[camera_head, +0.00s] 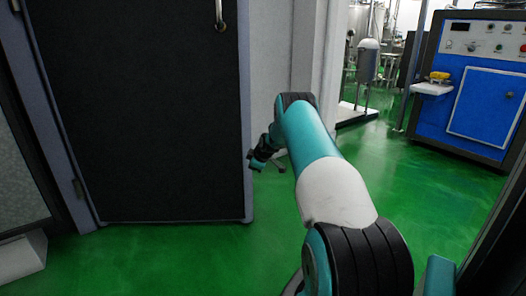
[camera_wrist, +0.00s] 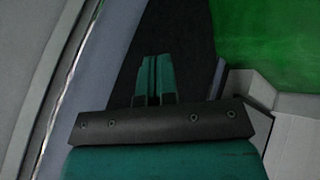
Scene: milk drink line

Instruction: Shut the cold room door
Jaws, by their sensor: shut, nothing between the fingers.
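The cold room door (camera_head: 150,110) is a dark panel with a grey-blue border, filling the left of the head view. A metal handle (camera_head: 220,15) is near its upper right, and a hinge (camera_head: 78,188) shows at its lower left. I cannot tell exactly how far the door stands open. My gripper (camera_head: 255,163) is beside the door's right edge, low down; whether it touches is unclear. In the wrist view my gripper (camera_wrist: 155,75) has its teal fingers together and empty, in front of a dark surface with a grey-blue border.
A blue machine cabinet (camera_head: 485,90) with a control panel stands at the back right. A pale wall post (camera_head: 320,60) rises behind my arm. A light block (camera_head: 22,257) lies on the floor at lower left. Green floor (camera_head: 440,185) is clear at right.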

